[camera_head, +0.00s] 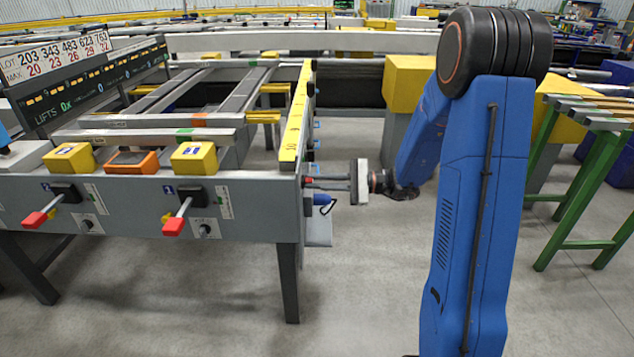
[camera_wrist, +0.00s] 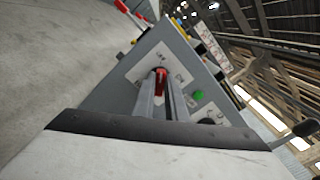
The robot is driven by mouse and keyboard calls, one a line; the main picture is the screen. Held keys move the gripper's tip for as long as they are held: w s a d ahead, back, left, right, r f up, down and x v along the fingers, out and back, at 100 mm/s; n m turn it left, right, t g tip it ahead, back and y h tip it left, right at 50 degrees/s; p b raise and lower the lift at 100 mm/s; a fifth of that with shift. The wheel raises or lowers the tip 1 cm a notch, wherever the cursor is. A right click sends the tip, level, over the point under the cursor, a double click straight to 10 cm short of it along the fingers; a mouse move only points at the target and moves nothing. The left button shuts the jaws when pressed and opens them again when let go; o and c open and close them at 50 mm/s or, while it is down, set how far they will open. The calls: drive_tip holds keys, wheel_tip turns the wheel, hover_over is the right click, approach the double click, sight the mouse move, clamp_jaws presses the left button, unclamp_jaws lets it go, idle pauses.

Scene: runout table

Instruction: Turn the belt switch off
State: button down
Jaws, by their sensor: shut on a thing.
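The belt switch shows in the wrist view as a small red handle (camera_wrist: 160,77) on a pale plate on the grey end panel (camera_wrist: 185,65). My gripper (camera_wrist: 158,88) has its two long grey fingers closed around this red handle. The marks on the plate are too small to read. In the head view, my gripper (camera_head: 315,182) reaches in from the right to the end face of the runout table (camera_head: 250,200). Only a small red spot of the switch (camera_head: 308,180) shows there, and the panel face is turned away.
A green button (camera_wrist: 198,96) and a dark round knob (camera_wrist: 210,121) sit beside the switch. Two red-tipped levers (camera_head: 173,226) (camera_head: 36,219) stick out from the table front. A blue-handled item (camera_head: 321,198) hangs just below my gripper. A green-legged rack (camera_head: 590,190) stands at right.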

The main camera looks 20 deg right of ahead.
drive_tip(key=shift+n, duration=0.7)
drive_tip(key=c, duration=1.8)
unclamp_jaws()
drive_tip(key=shift+d, duration=0.15)
drive_tip(key=v, duration=1.7)
drive_tip(key=shift+d, duration=0.1)
